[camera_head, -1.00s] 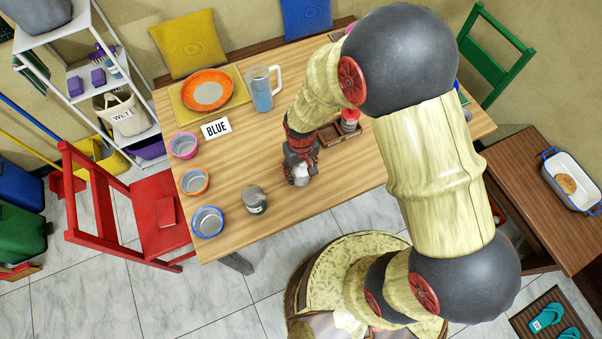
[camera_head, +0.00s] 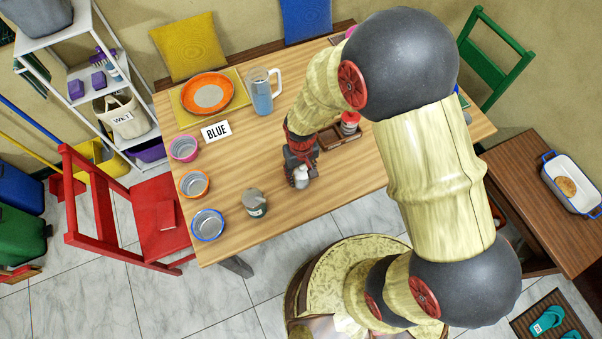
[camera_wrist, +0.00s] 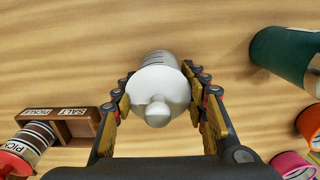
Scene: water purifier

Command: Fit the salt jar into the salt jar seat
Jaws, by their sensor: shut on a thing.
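The salt jar (camera_wrist: 158,90), with a white knobbed lid and a clear, marked body, is between the fingers of my gripper (camera_wrist: 158,100) in the wrist view. My gripper is shut on it. In the head view the white jar (camera_head: 301,179) shows at the end of my gripper (camera_head: 301,165), over the table; I cannot tell its height. The wooden rack (camera_wrist: 75,125) has a seat labelled SALT (camera_wrist: 78,127), which looks empty, beside one labelled PICKLE. The red-lidded pickle jar (camera_wrist: 30,142) stands at the PICKLE end. The rack (camera_head: 334,137) is partly hidden by my arm in the head view.
A dark green jar (camera_head: 254,203) stands near the table's front edge and shows in the wrist view (camera_wrist: 285,60). Blue-, orange- and pink-rimmed bowls (camera_head: 207,224) line the left side.

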